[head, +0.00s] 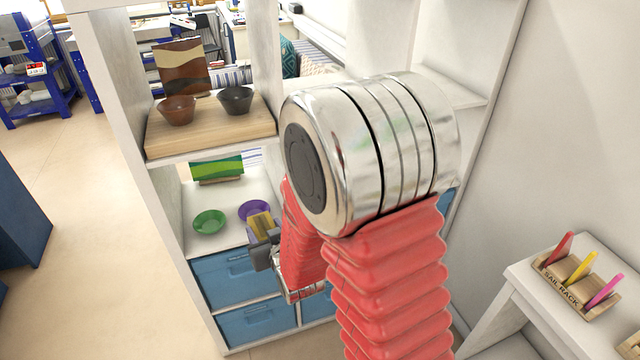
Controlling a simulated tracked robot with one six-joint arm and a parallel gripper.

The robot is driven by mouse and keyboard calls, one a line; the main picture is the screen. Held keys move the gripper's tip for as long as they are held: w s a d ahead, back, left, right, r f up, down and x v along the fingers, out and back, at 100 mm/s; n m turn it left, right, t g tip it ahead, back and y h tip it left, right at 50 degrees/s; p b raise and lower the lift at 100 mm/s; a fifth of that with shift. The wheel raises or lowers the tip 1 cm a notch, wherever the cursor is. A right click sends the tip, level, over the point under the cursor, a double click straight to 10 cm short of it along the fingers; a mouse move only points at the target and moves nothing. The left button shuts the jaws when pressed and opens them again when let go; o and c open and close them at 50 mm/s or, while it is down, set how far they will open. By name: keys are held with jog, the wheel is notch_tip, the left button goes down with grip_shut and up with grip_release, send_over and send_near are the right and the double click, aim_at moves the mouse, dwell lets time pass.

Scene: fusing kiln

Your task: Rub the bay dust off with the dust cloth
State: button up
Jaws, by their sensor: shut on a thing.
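My gripper (264,254) is at the front of the lower open bay (225,229) of the white shelf unit, partly hidden by my arm. It is shut on a folded yellow cloth (262,224), which looks like the dust cloth. The cloth is just in front of the purple bowl in this view; I cannot tell whether it touches the bay floor. I cannot make out any dust on the pale bay floor. My arm hides the right part of the bay.
A green bowl (208,221) and a purple bowl (253,210) stand in the bay, with a green panel (216,168) behind. Above, a wooden board (210,133) bears brown (177,110) and dark bowls (236,100). Blue drawers (226,279) are below. A sail rack (572,287) stands right.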

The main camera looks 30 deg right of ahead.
jog(key=shift+d, duration=0.15)
jog(key=s+d+f+h, duration=0.1)
jog(key=s+d+f, duration=0.1)
jog(key=d, duration=0.6)
jog(key=s+d+f+m, duration=0.1)
jog(key=s+d+f, duration=0.1)
jog(key=s+d, duration=0.3)
jog(key=s+d+f+m+h, duration=0.1)
jog(key=s+d+f, duration=0.2)
jog(key=d, duration=1)
jog(key=shift+s+d+h, duration=0.25)
jog(key=shift+s+h, duration=0.05)
jog(key=shift+s, duration=0.15)
